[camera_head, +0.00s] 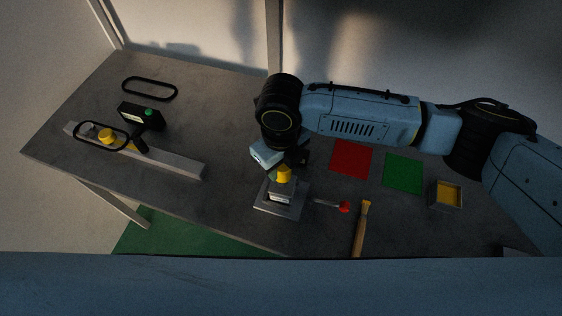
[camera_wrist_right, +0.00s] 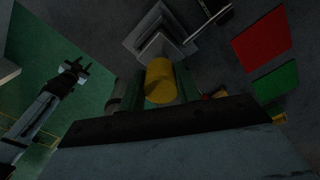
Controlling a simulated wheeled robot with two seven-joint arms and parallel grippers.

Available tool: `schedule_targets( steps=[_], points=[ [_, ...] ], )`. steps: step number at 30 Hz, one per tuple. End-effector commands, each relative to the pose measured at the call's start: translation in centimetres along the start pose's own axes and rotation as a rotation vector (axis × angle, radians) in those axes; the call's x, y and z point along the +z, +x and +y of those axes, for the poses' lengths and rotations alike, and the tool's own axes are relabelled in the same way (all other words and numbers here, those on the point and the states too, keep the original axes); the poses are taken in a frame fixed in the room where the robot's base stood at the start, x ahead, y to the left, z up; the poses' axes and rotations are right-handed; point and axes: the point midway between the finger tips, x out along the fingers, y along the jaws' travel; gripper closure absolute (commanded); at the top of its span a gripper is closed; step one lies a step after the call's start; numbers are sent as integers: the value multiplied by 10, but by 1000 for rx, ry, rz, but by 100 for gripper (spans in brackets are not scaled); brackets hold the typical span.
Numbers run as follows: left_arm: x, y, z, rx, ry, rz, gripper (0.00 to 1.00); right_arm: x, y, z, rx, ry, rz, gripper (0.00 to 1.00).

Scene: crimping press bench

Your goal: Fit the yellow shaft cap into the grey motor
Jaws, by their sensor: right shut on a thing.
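The yellow shaft cap (camera_head: 284,174) is held by my right gripper (camera_head: 287,166), which is shut on it. The cap also shows in the right wrist view (camera_wrist_right: 160,82), between the fingers. The grey motor (camera_head: 281,192) stands on a square grey base at the front middle of the bench. The cap is directly over the motor in the head view; whether it touches the motor I cannot tell. In the wrist view the motor (camera_wrist_right: 158,45) is partly hidden behind the cap. My left gripper (camera_wrist_right: 75,70) shows in the wrist view, empty, its fingers apart, away from the motor.
A red mat (camera_head: 351,158), a green mat (camera_head: 403,173) and a small tray with a yellow floor (camera_head: 447,194) lie to the right. A red-ended tool (camera_head: 344,207) and a wooden-handled brush (camera_head: 360,230) lie near the motor. A grey rail (camera_head: 180,163) and black-green device (camera_head: 142,115) are left.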

Motion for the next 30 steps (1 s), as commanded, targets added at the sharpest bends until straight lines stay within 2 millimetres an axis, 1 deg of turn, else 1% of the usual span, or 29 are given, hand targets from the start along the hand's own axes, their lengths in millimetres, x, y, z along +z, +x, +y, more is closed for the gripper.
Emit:
schedule_targets(
  steps=[7,15,30],
  points=[
    [0,0,0,0,0,0,64,0,0,0,0,0,0,88],
    [0,-5,0,0,0,0,64,0,-1,0,0,0,1,88],
    [0,-2,0,0,0,0,64,0,4,0,0,0,1,88]
  ],
)
